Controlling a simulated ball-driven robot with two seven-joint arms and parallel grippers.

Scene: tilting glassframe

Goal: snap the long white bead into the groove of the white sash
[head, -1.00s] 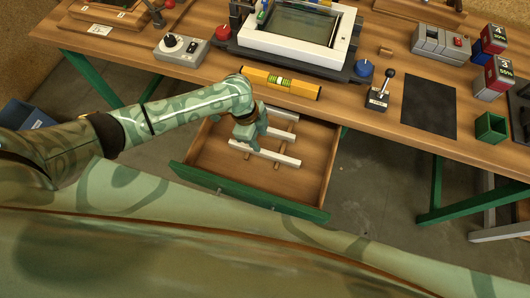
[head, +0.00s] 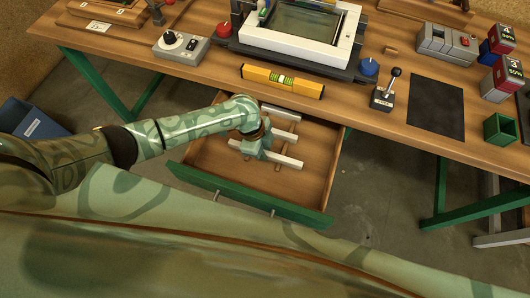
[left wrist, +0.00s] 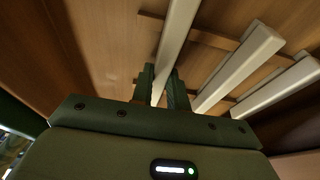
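The white sash (head: 335,54) is a rectangular frame around a dark glass pane, on the bench at the top of the head view. Several white beads lie crosswise in the open drawer below. The front bead (head: 282,159) looks longest. My left gripper (head: 254,150) is down in the drawer at this bead and covers part of it. In the left wrist view, the long bead (left wrist: 175,35) runs between the two fingers (left wrist: 161,80); whether they press on it is unclear. Two other beads (left wrist: 238,68) lie to its right. My right gripper is not in view.
The wooden drawer has a green front (head: 245,196). Above it, a yellow level (head: 283,81) lies near the bench edge. A joystick (head: 385,92), a blue knob (head: 369,67), a red knob (head: 224,30) and a grey control box (head: 181,46) stand around the sash. A dark mat (head: 436,107) lies right.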

